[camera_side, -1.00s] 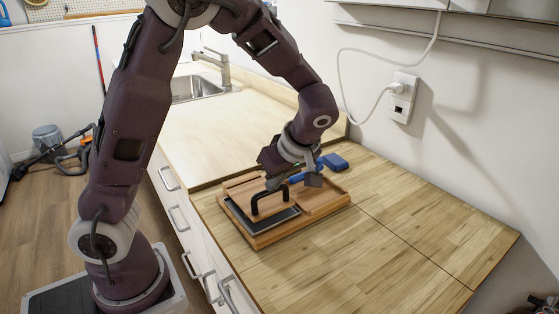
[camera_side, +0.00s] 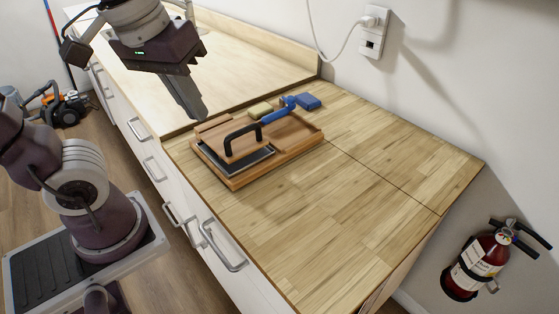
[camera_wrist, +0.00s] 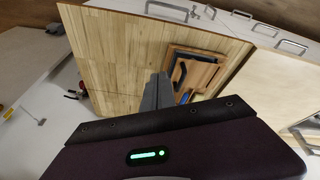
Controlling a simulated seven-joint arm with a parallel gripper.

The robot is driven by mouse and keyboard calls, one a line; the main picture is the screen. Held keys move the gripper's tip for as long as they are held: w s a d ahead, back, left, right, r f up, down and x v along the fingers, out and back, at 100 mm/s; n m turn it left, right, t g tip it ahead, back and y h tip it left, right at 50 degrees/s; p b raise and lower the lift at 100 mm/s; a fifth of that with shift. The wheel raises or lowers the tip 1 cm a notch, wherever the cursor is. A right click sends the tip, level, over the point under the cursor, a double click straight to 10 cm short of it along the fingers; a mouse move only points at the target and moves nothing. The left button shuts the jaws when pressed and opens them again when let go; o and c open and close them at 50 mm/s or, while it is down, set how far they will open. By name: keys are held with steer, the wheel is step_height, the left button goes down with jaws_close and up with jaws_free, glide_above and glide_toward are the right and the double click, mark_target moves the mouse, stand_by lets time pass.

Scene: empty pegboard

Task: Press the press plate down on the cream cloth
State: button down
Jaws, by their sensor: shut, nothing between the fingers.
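The press plate, a wooden block with a black arched handle (camera_side: 243,135), sits in the left part of a wooden tray (camera_side: 236,183). A dark grey flat surface (camera_side: 252,163) shows along its front edge. The handle also shows in the wrist view (camera_wrist: 181,73). My gripper (camera_side: 199,116) is shut and empty, pointing down, above and just behind the tray's left end in the side view. It is apart from the handle. Its fingers (camera_wrist: 157,88) also show in the wrist view.
A blue-handled tool (camera_side: 275,114) lies across the tray's back side. The wooden counter (camera_side: 340,200) is clear to the right and front. A wall outlet (camera_side: 374,32) has a cord plugged in.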

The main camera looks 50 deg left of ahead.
steer(key=c, duration=2.2)
jaws_free()
steer(key=s+m, duration=0.1)
steer(key=s+d+f+m+t, duration=0.1)
steer(key=s+m, duration=0.1)
steer(key=m, duration=0.1)
steer(key=shift+s+d+f+t, duration=0.3)
steer(key=c, duration=1.8)
jaws_free()
steer(key=shift+m, duration=0.3)
steer(key=o, duration=0.4)
steer(key=w+a+g, duration=0.1)
steer(key=w+a, duration=0.1)
steer(key=w, duration=0.3)
steer(key=shift+w+a+r+g, duration=0.15)
steer(key=shift+w+g, duration=0.25)
steer(key=g+y, duration=0.1)
steer(key=g, duration=0.3)
glide_above(241, 130)
steer(key=d, duration=0.1)
step_height(241, 130, down, 6)
steer(key=f, duration=0.5)
steer(key=shift+a+f, duration=0.3)
steer(key=shift+f, duration=0.55)
